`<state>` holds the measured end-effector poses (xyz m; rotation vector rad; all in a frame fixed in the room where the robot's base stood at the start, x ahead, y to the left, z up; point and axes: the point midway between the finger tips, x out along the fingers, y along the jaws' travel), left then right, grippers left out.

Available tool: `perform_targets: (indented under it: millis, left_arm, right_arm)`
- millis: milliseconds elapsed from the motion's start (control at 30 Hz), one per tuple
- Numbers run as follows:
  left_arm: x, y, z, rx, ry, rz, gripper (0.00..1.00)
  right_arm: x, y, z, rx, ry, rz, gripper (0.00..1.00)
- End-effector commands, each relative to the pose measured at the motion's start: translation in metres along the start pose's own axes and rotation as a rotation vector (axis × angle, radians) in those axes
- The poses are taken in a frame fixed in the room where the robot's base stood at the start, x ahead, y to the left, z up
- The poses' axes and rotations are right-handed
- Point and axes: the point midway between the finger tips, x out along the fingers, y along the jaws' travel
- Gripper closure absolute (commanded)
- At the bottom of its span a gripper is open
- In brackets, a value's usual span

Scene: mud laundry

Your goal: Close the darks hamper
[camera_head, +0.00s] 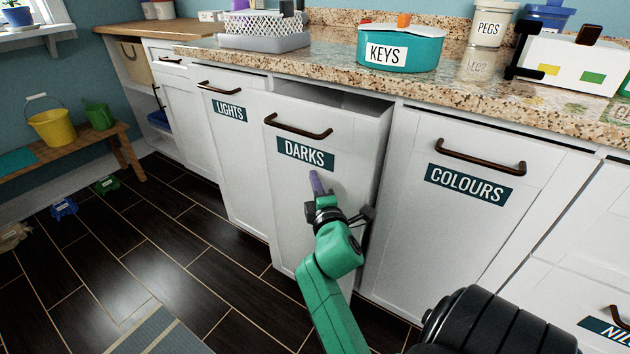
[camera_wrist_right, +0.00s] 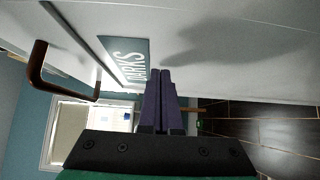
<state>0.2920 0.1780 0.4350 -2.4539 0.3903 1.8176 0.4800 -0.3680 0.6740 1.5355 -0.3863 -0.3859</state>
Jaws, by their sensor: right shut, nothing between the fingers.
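The darks hamper (camera_head: 290,205) is a white tilt-out front with a dark handle (camera_head: 298,127) and a teal DARKS label (camera_head: 306,154). Its top leans out from the cabinet, leaving a dark gap behind it. My right gripper (camera_head: 316,178) is shut and empty, with its purple fingertips at the front panel just below the label. In the right wrist view its fingers (camera_wrist_right: 160,85) point at the panel beside the DARKS label (camera_wrist_right: 128,62); I cannot tell whether they touch. The handle (camera_wrist_right: 38,72) shows at the left there. My left gripper is not in view.
The lights hamper (camera_head: 225,150) at left and colours hamper (camera_head: 450,225) at right look flush. The granite counter (camera_head: 335,62) above holds a teal KEYS pot (camera_head: 400,50). A bench (camera_head: 65,150) with buckets stands at far left. The dark floor at left is mostly clear.

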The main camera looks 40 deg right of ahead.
Motion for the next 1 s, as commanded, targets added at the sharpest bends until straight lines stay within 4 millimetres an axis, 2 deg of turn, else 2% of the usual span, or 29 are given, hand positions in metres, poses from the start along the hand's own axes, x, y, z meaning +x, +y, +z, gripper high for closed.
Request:
perform_targets:
  millis: [167, 367, 500, 600, 1000]
  left_arm:
    - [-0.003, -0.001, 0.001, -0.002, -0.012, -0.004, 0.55]
    - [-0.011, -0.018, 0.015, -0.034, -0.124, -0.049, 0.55]
    - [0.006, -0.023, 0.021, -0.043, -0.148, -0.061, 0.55]
    - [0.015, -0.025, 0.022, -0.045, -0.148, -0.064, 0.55]
    - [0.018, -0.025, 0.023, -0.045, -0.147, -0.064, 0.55]
  right_arm:
    - [0.004, 0.002, 0.003, -0.002, 0.001, 0.0, 1.0]
    - [0.034, 0.005, 0.033, -0.007, 0.001, 0.001, 1.0]
    - [0.056, 0.003, 0.055, -0.005, 0.002, 0.001, 1.0]
    - [0.065, 0.002, 0.065, -0.003, -0.001, 0.0, 1.0]
    - [0.068, 0.004, 0.07, -0.001, -0.005, 0.008, 1.0]
